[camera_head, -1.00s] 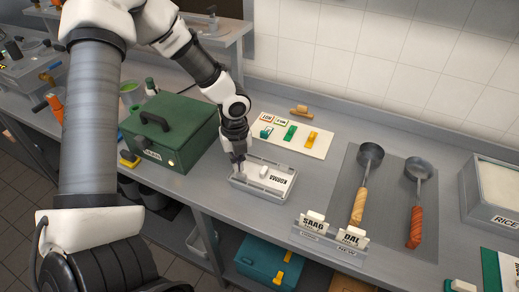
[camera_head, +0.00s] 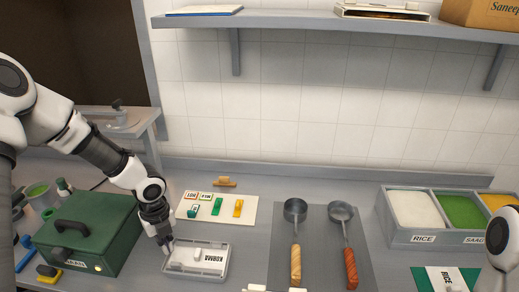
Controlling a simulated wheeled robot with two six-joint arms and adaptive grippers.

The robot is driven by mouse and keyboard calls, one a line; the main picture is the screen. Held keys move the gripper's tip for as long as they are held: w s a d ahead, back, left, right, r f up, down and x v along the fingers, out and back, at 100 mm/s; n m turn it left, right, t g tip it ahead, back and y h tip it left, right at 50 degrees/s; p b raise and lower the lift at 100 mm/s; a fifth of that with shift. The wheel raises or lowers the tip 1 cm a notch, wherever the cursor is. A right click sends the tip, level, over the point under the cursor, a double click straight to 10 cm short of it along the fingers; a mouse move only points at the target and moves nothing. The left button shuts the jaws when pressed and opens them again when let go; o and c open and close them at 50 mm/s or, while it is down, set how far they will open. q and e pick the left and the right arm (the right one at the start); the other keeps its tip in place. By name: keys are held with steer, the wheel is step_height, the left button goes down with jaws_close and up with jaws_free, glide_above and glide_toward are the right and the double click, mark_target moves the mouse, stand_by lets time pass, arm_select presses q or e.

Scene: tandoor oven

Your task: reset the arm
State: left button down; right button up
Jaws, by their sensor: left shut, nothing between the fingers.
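My left gripper (camera_head: 168,246) is shut and empty. Its arm comes in from the left, and its fingertips are over the left edge of a pale tray (camera_head: 221,262) with a white block and a label reading KORMA (camera_head: 213,272). I cannot tell whether the fingertips touch the tray. Part of my right arm (camera_head: 503,240) shows at the right edge; its gripper is out of view.
A green box (camera_head: 112,240) with a handle stands left of the gripper. A cream board (camera_head: 243,201) with coloured clips lies behind the tray. Two ladles (camera_head: 295,215) (camera_head: 342,215) lie on a grey mat (camera_head: 318,225). A divided bin (camera_head: 402,238) stands at right; a shelf (camera_head: 300,20) hangs above.

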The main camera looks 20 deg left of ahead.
arm_select(q)
steer(key=s+d+f+n+h, duration=0.2)
steer(key=s+d+f+n, duration=0.6)
steer(key=d+f+n, duration=0.4)
steer(key=s+d+f+n+y, duration=0.25)
steer(key=s+f+n, duration=0.35)
steer(key=s+n, duration=0.65)
step_height(320, 180, down, 11)
steer(key=w+b, duration=0.2)
steer(key=b, duration=0.8)
steer(key=shift+b, duration=0.4)
steer(key=shift+h, duration=0.25)
steer(key=shift+n, duration=0.25)
